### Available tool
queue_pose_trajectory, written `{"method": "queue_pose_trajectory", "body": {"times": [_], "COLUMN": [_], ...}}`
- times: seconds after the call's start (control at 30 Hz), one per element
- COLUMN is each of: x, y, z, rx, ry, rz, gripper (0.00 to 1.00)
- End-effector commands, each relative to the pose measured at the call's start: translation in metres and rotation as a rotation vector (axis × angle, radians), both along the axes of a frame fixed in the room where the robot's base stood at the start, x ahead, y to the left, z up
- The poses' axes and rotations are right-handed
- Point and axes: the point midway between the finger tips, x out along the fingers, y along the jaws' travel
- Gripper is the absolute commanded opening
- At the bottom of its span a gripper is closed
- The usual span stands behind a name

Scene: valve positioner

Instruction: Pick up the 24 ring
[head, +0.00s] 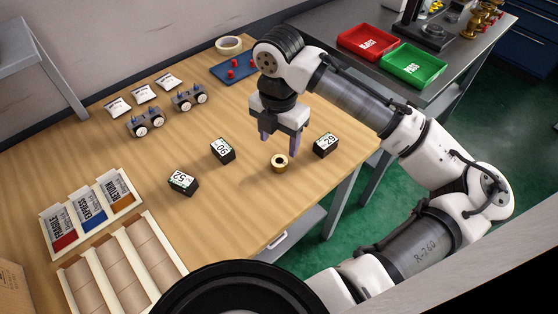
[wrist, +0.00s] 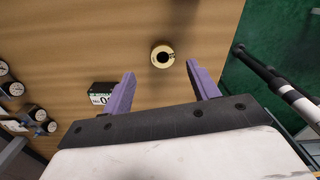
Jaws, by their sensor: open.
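A small brass-coloured ring (head: 280,162) lies on the wooden table near its right edge. In the wrist view the ring (wrist: 155,58) shows as a pale yellow ring with a dark hole and small dark marks that I cannot read. My gripper (head: 279,146) is open and empty, above the table and close to the ring. In the wrist view its two purple fingers (wrist: 163,80) stand apart, with the ring beyond the tips and between their lines. The ring is apart from both fingers.
Black blocks with number labels stand around the ring: one at right (head: 326,146), one at left (head: 222,150) and one farther left (head: 183,182). Two wheeled units (head: 145,122) stand behind. Red (head: 366,42) and green (head: 411,64) trays are on the grey bench.

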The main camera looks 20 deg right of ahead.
Motion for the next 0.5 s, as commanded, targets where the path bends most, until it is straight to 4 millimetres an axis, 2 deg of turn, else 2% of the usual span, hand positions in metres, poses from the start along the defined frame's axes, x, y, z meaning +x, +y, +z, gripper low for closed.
{"method": "queue_pose_trajectory", "body": {"times": [0.23,0.5], "x": [-0.003,-0.006], "y": [0.0,0.0], "z": [-0.017,-0.054], "rx": [0.0,0.001], "ry": [0.0,0.0], "rz": [0.0,-0.001], "gripper": [0.6,0.6]}}
